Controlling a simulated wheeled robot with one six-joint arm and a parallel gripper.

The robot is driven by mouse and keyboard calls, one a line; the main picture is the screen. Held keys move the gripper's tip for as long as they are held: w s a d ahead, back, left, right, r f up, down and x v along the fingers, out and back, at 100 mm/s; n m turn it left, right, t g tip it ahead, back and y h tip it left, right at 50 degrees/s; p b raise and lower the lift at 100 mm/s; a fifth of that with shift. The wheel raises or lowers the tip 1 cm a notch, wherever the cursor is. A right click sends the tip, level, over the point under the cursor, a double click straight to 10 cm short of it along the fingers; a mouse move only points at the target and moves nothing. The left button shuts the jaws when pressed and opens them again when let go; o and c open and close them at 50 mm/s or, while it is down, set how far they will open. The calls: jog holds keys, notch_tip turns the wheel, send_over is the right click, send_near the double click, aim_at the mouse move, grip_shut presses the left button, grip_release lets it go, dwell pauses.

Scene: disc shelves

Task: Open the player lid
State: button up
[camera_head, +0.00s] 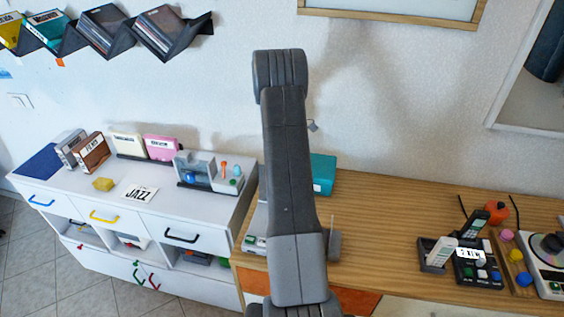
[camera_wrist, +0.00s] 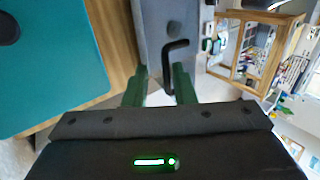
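A grey player with small coloured buttons (camera_head: 255,243) stands on the wooden desk, mostly hidden behind my arm in the head view. In the wrist view its grey lid (camera_wrist: 157,20) shows at the top middle, with a bent black handle (camera_wrist: 170,62). The lid looks closed, but the hidden part leaves this unsure. My gripper (camera_wrist: 160,84) is open, its green fingers apart, with the handle's free end between or just beyond them. I cannot tell whether they touch. The head view hides the fingers behind my arm.
A teal box (camera_head: 322,174) stands behind the player; a teal surface fills the left of the wrist view (camera_wrist: 50,65). A device with a disc (camera_head: 548,248) and a black keypad unit (camera_head: 478,272) stand on the right. A white cabinet (camera_head: 150,215) adjoins at left.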

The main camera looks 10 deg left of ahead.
jog(key=shift+w+r, duration=0.15)
jog(key=shift+r, duration=0.1)
jog(key=shift+b+v, duration=0.9)
jog(key=shift+v, duration=2.75)
